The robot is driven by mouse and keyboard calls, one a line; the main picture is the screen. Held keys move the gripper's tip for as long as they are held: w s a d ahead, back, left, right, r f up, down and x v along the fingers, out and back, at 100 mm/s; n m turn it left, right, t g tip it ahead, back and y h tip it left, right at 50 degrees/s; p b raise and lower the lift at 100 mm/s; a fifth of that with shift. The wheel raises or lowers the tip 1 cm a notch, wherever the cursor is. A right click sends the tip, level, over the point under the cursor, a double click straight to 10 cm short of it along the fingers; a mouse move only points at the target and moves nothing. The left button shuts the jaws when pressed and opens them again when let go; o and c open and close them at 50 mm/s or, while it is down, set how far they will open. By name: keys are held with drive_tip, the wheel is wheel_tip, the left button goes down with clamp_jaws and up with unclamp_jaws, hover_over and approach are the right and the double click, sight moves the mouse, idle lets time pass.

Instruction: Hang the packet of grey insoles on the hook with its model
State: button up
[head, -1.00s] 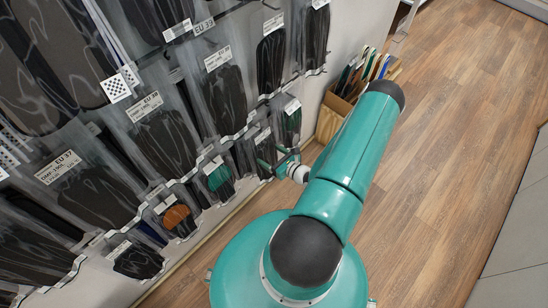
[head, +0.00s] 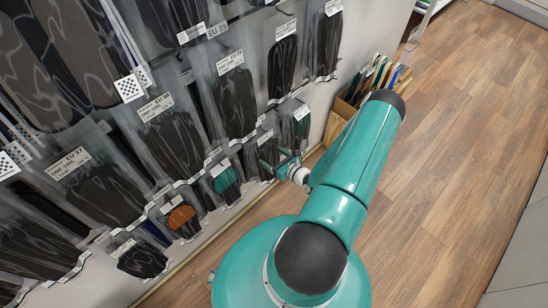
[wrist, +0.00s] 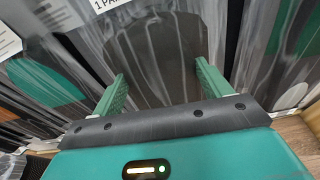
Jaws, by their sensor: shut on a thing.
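My gripper (wrist: 162,88) shows in the wrist view with its two green fingers on either side of a clear packet of dark grey insoles (wrist: 155,50), shut on it. The packet's white label (wrist: 105,4) is cut off at the top edge. In the head view my gripper (head: 286,166) is low at the wall display, by a small dark packet (head: 268,150) with a white label. The packet hangs close among its neighbours. The hook and the packet's top are hidden, so I cannot tell whether it is on a hook.
A packet with a green insole (head: 226,177) hangs to the left, and one with an orange insole (head: 181,217) further left. Another small packet (head: 301,122) is just to the right. Larger packets hang above. A wooden box (head: 341,112) stands beyond; the wooden floor at right is clear.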

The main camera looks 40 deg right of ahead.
drive_tip(key=shift+f, duration=0.1)
idle(0.7)
drive_tip(key=o, duration=1)
drive_tip(key=shift+o, duration=0.2)
drive_tip(key=shift+s, duration=0.1)
drive_tip(key=v, duration=1.3)
drive_tip(key=shift+s, duration=0.35)
